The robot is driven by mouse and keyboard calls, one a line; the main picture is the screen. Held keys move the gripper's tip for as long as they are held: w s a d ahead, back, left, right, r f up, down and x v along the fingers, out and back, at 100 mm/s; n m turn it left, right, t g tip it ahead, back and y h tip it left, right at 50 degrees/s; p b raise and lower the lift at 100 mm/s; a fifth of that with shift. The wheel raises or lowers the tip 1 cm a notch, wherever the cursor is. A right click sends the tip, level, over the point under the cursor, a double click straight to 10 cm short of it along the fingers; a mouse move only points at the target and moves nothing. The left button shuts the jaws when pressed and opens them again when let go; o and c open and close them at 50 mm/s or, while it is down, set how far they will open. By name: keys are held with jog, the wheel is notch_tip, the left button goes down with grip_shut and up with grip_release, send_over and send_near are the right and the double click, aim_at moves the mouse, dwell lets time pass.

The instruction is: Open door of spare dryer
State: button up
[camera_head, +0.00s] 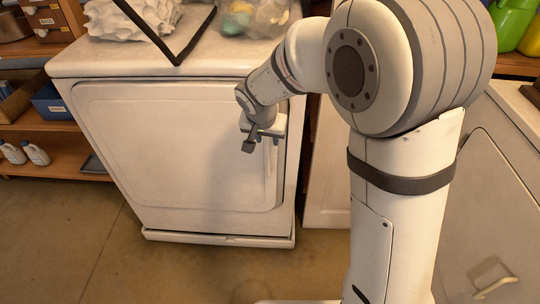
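The spare dryer (110,64) is a white front-loading machine left of centre. Its wide door panel (170,150) has rounded corners and looks shut in the front face. My gripper (249,146) is in front of the door's upper right part, near its right edge. One dark finger shows, pointing down and left. Whether the gripper touches the door is unclear, and so is its finger gap. No handle on this door is clearly visible; my gripper and wrist cover part of the right edge.
On the dryer top lie a white crumpled item (130,18), a dark frame (178,45) and a clear bag (252,18). Shelves with bottles (35,153) and a blue bin (52,103) stand left. Another white appliance (490,210) is at right. Floor before the dryer is clear.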

aim_at(268, 147)
jog(key=shift+w+a+f, duration=0.15)
jog(key=shift+w+f, duration=0.05)
jog(key=shift+f, duration=0.4)
jog(key=b+x, duration=0.1)
jog(key=x, duration=0.6)
jog(key=shift+w, duration=0.1)
grip_shut()
